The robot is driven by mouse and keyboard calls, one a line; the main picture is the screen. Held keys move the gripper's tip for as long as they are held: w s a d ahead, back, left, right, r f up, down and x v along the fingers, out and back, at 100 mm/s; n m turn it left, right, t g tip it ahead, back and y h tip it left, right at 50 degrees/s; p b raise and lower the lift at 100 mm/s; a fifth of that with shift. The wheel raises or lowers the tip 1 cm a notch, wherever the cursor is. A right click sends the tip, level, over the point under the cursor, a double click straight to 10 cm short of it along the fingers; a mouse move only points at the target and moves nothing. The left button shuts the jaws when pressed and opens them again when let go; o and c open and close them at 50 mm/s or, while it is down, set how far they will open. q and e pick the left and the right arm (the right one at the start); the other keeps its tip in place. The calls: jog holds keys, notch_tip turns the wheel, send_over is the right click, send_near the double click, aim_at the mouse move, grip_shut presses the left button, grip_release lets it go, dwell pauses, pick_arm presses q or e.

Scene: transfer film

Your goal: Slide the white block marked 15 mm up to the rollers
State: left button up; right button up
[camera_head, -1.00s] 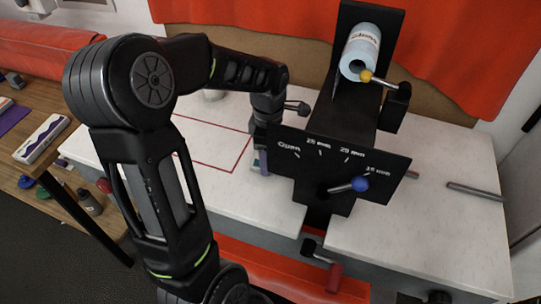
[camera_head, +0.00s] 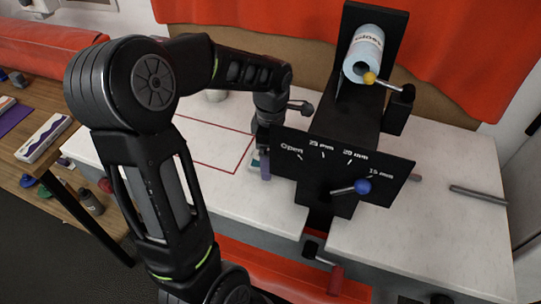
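The black machine has a front panel (camera_head: 340,168) marked Open, 25 mm, 20 mm and 15 mm. Its blue-knobbed lever (camera_head: 361,186) points right, towards the 15 mm mark. I cannot make out the white block marked 15 mm or the rollers. My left arm reaches over the white table from the left. My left gripper (camera_head: 268,128) is down at the panel's left end, its fingers mostly hidden behind the panel. A small purple and teal piece (camera_head: 265,165) shows there; I cannot tell whether it is held. My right gripper is out of view.
A pale blue roll (camera_head: 364,52) sits atop the machine beside a yellow-knobbed lever (camera_head: 370,78). A red outline (camera_head: 222,172) marks the white table (camera_head: 440,240). A grey rod (camera_head: 478,194) lies at the right. A red-handled crank (camera_head: 335,279) hangs at the front gap.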

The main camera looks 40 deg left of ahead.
pick_arm(q)
notch_tip(320, 180, up, 7)
jog(key=shift+r+b, duration=0.15)
jog(key=shift+b, duration=0.2)
dwell(0.5)
